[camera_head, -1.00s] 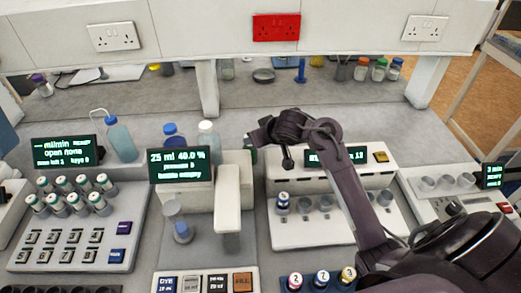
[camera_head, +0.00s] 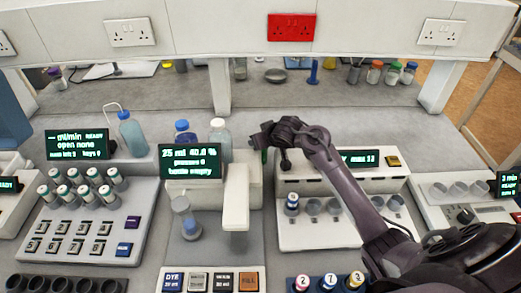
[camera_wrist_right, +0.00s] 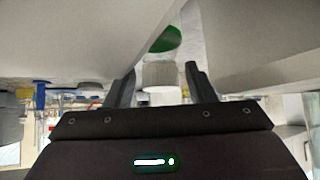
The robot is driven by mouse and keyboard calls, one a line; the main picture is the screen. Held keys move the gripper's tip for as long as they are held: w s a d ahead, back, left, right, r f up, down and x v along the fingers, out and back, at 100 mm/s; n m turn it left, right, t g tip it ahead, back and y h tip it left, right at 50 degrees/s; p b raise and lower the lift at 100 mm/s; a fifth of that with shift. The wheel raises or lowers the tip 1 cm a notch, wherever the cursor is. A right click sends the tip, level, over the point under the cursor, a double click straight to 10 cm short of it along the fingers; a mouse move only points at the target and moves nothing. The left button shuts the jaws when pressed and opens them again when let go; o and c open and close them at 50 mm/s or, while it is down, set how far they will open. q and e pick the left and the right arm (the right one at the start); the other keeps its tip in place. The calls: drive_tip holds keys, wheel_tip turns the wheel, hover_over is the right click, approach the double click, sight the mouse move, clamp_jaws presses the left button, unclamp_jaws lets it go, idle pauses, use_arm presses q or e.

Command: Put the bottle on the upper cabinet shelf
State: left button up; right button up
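Several bottles stand behind the devices in the head view: a clear one with a white cap (camera_head: 220,136), a blue-capped one (camera_head: 184,132) and a light-blue wash bottle (camera_head: 131,134). The frames do not single one out as the task's bottle. My right gripper (camera_head: 262,141) is just right of the white-capped bottle. In the right wrist view its fingers (camera_wrist_right: 161,84) are apart, with a white cap-like cylinder (camera_wrist_right: 163,76) between or beyond them; contact is not clear. A green round thing (camera_wrist_right: 165,40) lies beyond. My left gripper is not in view.
A white panel with sockets (camera_head: 170,38) runs above the bench, on a white post (camera_head: 220,88). A dosing device with a screen (camera_head: 190,160) stands in front of the bottles. A vial station (camera_head: 320,238) lies under my right arm. Small jars (camera_head: 374,72) stand at the back.

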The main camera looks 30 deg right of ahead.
clamp_jaws()
